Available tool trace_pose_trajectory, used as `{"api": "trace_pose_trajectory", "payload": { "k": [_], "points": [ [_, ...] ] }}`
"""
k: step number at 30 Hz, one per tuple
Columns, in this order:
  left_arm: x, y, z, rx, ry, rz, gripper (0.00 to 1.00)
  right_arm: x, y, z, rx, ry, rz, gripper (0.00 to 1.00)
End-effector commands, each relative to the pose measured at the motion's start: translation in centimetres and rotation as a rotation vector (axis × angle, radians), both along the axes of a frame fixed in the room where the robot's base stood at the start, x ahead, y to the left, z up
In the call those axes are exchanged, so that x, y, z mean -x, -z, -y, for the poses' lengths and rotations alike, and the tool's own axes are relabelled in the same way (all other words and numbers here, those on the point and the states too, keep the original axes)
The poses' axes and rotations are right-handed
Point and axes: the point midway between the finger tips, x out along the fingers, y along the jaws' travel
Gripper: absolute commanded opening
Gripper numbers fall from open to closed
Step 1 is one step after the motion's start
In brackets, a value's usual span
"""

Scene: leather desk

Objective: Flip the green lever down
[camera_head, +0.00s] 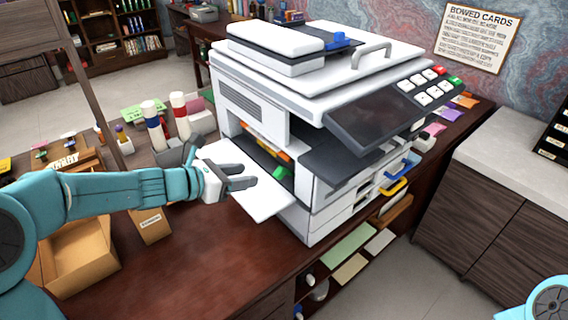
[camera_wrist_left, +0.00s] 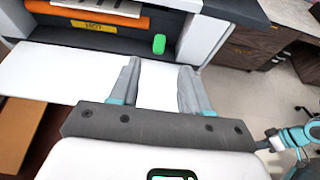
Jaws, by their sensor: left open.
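The green lever (camera_wrist_left: 159,44) shows in the left wrist view inside the printer's side opening, beyond my fingertips and between their lines. In the head view the green lever (camera_head: 281,172) is a small patch inside the opening of the white printer (camera_head: 262,108). My left gripper (camera_head: 254,175) is open and empty, in front of the opening and above the white side tray (camera_head: 262,200). It also shows in the left wrist view (camera_wrist_left: 158,72), with a gap between its fingers and the lever.
An orange part (camera_wrist_left: 95,12) and a yellow "HOT" label (camera_wrist_left: 93,26) lie left of the lever in the opening. Bottles (camera_head: 153,125) and an open cardboard box (camera_head: 80,255) stand on the desk to the left. The desk front is clear.

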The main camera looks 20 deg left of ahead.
Motion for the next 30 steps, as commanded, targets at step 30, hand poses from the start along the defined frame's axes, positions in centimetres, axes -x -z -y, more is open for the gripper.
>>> {"api": "trace_pose_trajectory", "payload": {
  "k": [30],
  "points": [
    [-10.7, 5.3, 7.1, -0.001, 0.0, 0.001, 0.47, 0.0, -1.0, 0.0, 0.0, 0.0, 0.0, 0.0]
  ]
}}
